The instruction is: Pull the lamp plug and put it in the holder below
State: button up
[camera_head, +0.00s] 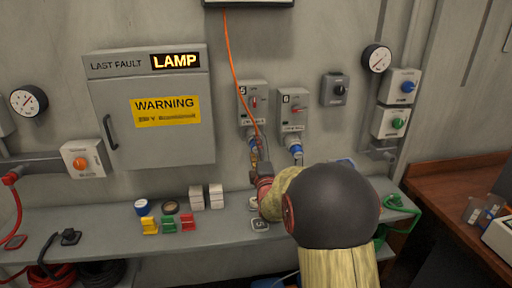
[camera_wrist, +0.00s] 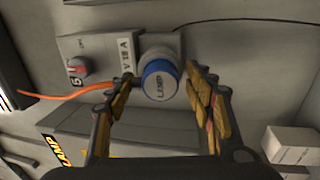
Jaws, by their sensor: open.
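In the head view my gripper (camera_head: 258,152) is just under switch box 5 (camera_head: 252,100) and mostly covers the plug. On the shelf below, a tag marked 5 (camera_head: 260,225) shows beside my arm. The holder is not clearly visible; my arm hides part of that area.
Switch box 6 (camera_head: 293,108) with a blue plug (camera_head: 295,149) is close on the right. An orange cable (camera_head: 232,60) hangs past box 5. The shelf (camera_head: 190,250) carries coloured clips (camera_head: 168,224) and white blocks (camera_head: 206,196). The fault cabinet (camera_head: 150,105) reads LAMP.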

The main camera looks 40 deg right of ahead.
jog(key=shift+b, duration=0.5)
jog(key=shift+c, duration=0.3)
grip_shut()
dwell(0.7)
jog(key=shift+s+f, duration=0.15)
jog(key=b+v, duration=0.2)
jog(key=v, duration=0.3)
jog(key=shift+s+a, duration=0.25)
jog(key=shift+s, duration=0.05)
dwell(1.0)
dwell(0.3)
